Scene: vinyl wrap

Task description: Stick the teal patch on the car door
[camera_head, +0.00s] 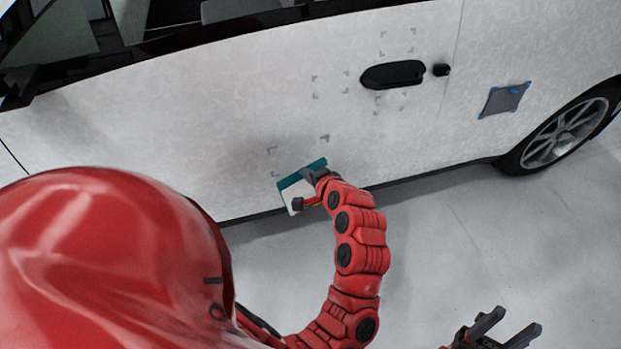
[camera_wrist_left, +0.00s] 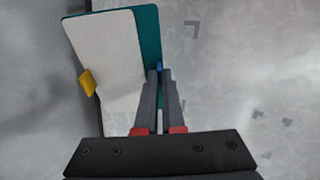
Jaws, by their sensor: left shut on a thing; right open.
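The white car door (camera_head: 230,110) fills the upper part of the head view, with grey corner marks on it. My left gripper (camera_head: 312,185) is shut on the teal patch (camera_head: 303,172), in front of the door's lower part. In the left wrist view, my left gripper (camera_wrist_left: 160,75) pinches the patch at a blue tab on its edge. The teal patch (camera_wrist_left: 150,40) has a white sheet over most of its face and a yellow tab at the left. I cannot tell whether the patch touches the door. My right gripper (camera_head: 507,335) is open and empty at the bottom right.
A black door handle (camera_head: 393,75) is on the door among corner marks. A grey patch (camera_head: 504,99) with blue corners is on the panel farther right, near the wheel (camera_head: 563,135). The grey floor (camera_head: 480,230) is clear.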

